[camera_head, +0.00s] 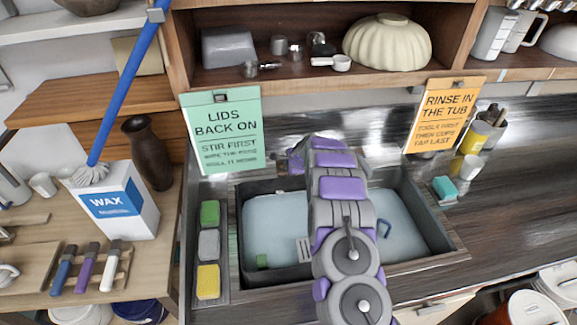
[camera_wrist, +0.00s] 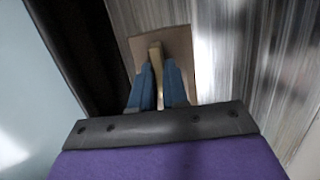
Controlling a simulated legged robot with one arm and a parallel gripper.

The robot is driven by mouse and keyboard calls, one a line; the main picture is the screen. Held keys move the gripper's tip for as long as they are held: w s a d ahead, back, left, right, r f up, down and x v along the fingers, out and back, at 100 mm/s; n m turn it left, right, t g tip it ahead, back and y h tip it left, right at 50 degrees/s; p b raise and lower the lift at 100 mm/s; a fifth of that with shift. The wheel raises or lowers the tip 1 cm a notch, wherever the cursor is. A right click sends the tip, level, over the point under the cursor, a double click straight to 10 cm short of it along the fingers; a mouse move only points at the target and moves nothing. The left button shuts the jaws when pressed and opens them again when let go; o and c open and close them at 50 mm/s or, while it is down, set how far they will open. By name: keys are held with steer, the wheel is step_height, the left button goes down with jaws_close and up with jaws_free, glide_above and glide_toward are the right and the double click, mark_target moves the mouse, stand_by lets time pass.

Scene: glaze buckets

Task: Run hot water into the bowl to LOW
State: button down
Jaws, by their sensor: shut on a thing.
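My gripper (camera_wrist: 162,88) has its two blue fingers closed on a narrow brass-coloured handle (camera_wrist: 155,54). The handle stands out from a tan plate (camera_wrist: 184,48) beside the dark basin rim. In the head view my arm reaches over the basin to its back edge and hides the gripper and handle. The dark-walled basin (camera_head: 428,218) holds pale blue water (camera_head: 272,222); the wrist view also shows it at the left (camera_wrist: 30,100). No LOW mark is legible and I see no running stream. A cream ribbed bowl (camera_head: 388,43) sits upside down on the shelf.
A green sign (camera_head: 221,130) and an orange sign (camera_head: 443,115) hang behind the basin. Green, grey and yellow sponges (camera_head: 208,282) line its left side. A WAX box (camera_head: 118,205) stands on the left table. The right counter has a teal sponge (camera_head: 444,188) and cups (camera_head: 470,167).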

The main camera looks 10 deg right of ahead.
steer(key=c, duration=1.1)
jaws_free()
steer(key=shift+c, duration=0.2)
steer(key=p+v, duration=0.1)
steer(key=v, duration=1.6)
steer(key=shift+s+r, duration=0.1)
steer(key=shift+s, duration=0.05)
steer(key=s+a+r+n+g+b, duration=0.1)
steer(key=s+a+r+n, duration=0.2)
steer(key=s, duration=0.5)
steer(key=s+a+r+n+g+y+b, duration=0.1)
steer(key=s+a+r+n+g, duration=0.2)
steer(key=s, duration=0.4)
steer(key=s+a+r+n+b, duration=0.1)
steer(key=s+a+r+n, duration=0.25)
steer(key=s, duration=0.45)
steer(key=s+d+n+g+h+b, duration=0.1)
steer(key=s+d+n, duration=0.1)
steer(key=s, duration=0.8)
steer(key=s+d+f+n+g+h+b, duration=0.1)
steer(key=s+d+n+g, duration=0.1)
steer(key=s, duration=0.9)
steer(key=s+d+n+g+h+b, duration=0.1)
steer(key=s+n, duration=0.3)
steer(key=s, duration=0.6)
steer(key=shift+s+d+f+g+b, duration=0.3)
steer(key=shift+s+d+f+g, duration=0.1)
steer(key=shift+d+g, duration=0.1)
